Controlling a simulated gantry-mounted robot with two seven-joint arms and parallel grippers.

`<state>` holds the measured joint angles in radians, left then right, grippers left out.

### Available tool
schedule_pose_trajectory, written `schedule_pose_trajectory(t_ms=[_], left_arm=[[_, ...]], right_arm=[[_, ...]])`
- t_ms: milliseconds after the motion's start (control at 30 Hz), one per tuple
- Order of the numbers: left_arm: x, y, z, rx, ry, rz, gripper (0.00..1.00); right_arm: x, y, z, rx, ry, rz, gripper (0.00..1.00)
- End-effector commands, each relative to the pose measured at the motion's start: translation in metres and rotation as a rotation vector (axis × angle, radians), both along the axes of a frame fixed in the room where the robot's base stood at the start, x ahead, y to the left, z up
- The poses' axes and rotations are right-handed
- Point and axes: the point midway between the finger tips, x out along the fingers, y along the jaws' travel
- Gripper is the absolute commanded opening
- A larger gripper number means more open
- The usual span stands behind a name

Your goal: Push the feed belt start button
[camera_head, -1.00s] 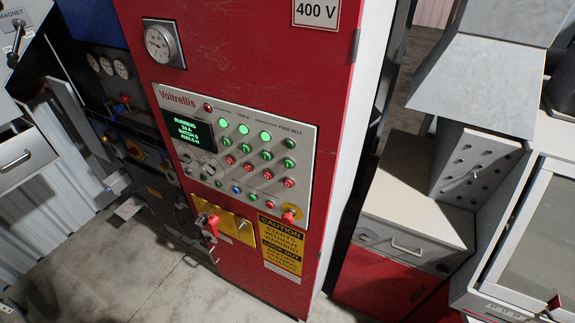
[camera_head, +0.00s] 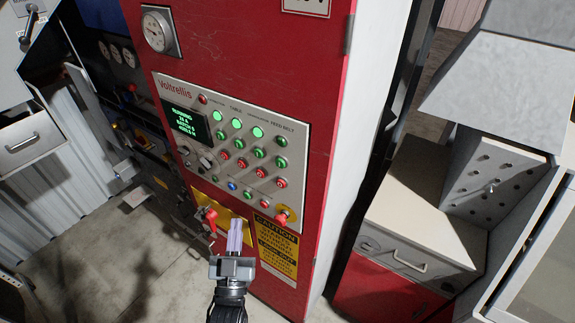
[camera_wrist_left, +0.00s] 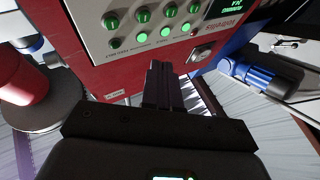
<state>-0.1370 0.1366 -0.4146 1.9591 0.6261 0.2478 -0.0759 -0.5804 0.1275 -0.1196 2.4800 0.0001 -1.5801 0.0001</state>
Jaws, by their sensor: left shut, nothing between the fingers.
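The control panel (camera_head: 200,88) is a light grey plate on a red cabinet. The feed belt column is its rightmost one, with a dark green lamp (camera_head: 281,141) on top, the green start button (camera_head: 281,161) beneath it and a red button (camera_head: 281,182) below that. My left gripper (camera_head: 236,222) is shut and empty, fingers pointing up, below the panel in the head view and apart from the button. In the left wrist view the panel appears upside down, with the start button (camera_wrist_left: 110,20) at upper left, beyond the shut fingers. My right gripper is not in view.
Lit green lamps (camera_head: 237,124) mark the other columns. A red handle (camera_head: 211,216) sticks out near my left gripper. A grey drawer cabinet (camera_head: 424,225) stands to the right.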

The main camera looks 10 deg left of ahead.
Motion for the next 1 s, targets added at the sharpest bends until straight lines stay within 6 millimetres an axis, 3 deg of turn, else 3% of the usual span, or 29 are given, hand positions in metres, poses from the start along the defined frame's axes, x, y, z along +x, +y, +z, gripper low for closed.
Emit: schedule_pose_trajectory(t_ms=[167, 400, 1000], left_arm=[[0.027, -0.017, 0.031, 0.018, -0.092, -0.018, 0.0], [0.037, -0.021, 0.063, 0.019, -0.16, -0.026, 0.0], [0.042, -0.022, 0.066, 0.018, -0.167, -0.026, 0.0]], right_arm=[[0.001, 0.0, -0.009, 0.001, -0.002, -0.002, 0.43], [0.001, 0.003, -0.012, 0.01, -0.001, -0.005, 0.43], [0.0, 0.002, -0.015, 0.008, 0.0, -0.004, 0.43]])
